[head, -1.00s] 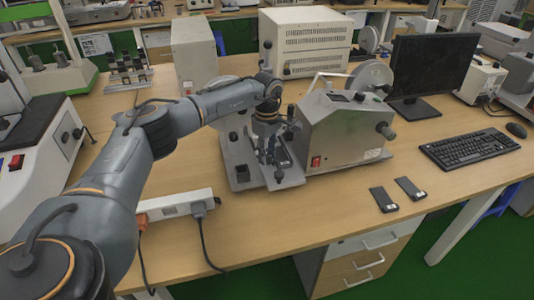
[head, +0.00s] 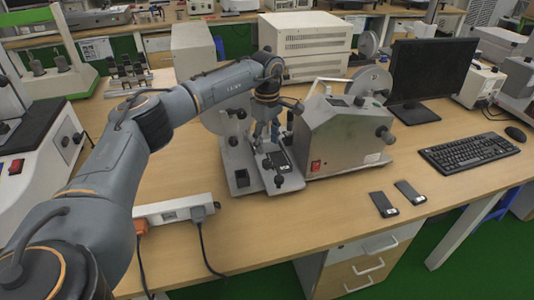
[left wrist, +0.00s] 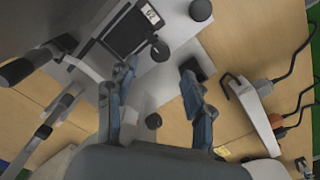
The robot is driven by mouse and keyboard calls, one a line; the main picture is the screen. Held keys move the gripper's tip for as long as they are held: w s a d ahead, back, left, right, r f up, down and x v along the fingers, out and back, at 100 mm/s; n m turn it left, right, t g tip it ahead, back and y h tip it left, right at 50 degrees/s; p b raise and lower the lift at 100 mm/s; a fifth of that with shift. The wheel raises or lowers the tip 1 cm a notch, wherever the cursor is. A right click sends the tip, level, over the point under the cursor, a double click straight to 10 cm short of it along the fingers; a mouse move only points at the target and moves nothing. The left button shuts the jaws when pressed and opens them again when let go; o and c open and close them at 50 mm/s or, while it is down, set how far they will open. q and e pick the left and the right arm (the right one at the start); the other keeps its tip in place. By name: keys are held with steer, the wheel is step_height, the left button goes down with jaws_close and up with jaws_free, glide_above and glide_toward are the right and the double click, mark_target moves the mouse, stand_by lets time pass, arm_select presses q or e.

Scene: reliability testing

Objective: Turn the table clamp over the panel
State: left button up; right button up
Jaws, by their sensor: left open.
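The grey metal tester (head: 343,138) stands on the table, with a flat metal base plate (head: 283,184) at its left. A dark panel with a white label (head: 277,161) lies on this plate; it also shows in the left wrist view (left wrist: 125,35). Small black knobs stand around it, one at the plate's front (head: 279,181) and one near the panel in the wrist view (left wrist: 160,51). I cannot tell which part is the clamp. My left gripper (head: 265,143) is open above the plate, pointing down, its blue-grey fingers (left wrist: 158,78) apart with nothing visibly held. My right gripper is not seen.
A white power strip (head: 175,209) with plugs and cables lies at the front left. Two black phone-like devices (head: 383,204) lie at the front right, near a keyboard (head: 468,153) and monitor (head: 432,72). The wood between strip and devices is largely clear.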

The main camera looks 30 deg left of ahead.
arm_select(q)
step_height(320, 180, up, 5)
steer(key=shift+r, duration=0.2)
stand_by(0.6)
